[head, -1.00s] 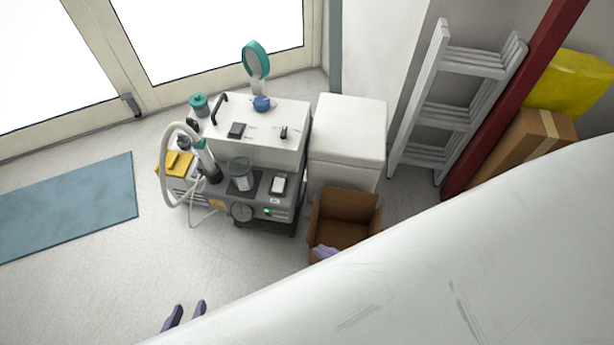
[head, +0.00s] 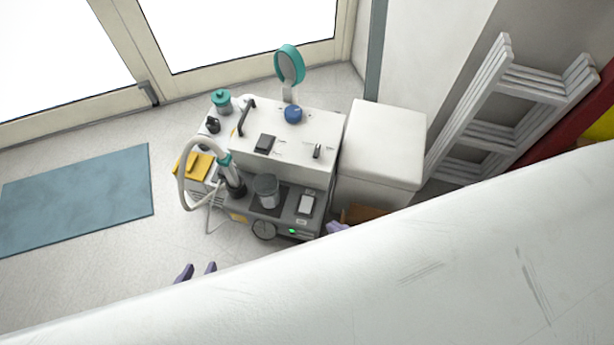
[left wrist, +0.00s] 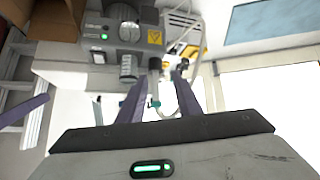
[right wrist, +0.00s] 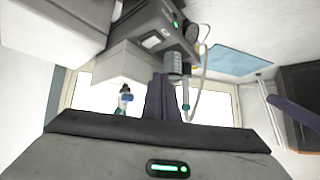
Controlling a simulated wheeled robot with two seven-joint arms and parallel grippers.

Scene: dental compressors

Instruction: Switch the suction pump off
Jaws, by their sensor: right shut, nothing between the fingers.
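The compressor and suction pump unit (head: 286,222) stands mid-view in the head view: a grey lower body with a white box behind. A white rocker switch (head: 306,205) sits on the grey top; it also shows in the right wrist view (right wrist: 152,41). A green lamp (head: 293,231) is lit on the front. The white box carries a black switch (head: 264,144) and a small toggle (head: 318,151). I cannot read the labels. My left gripper (head: 196,272) is open and empty, in front and left of the unit. My right gripper (head: 338,228) is shut and empty, by its right front corner.
A suction hose (head: 183,180) loops at the unit's left. A ladder (head: 510,105) leans further right.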

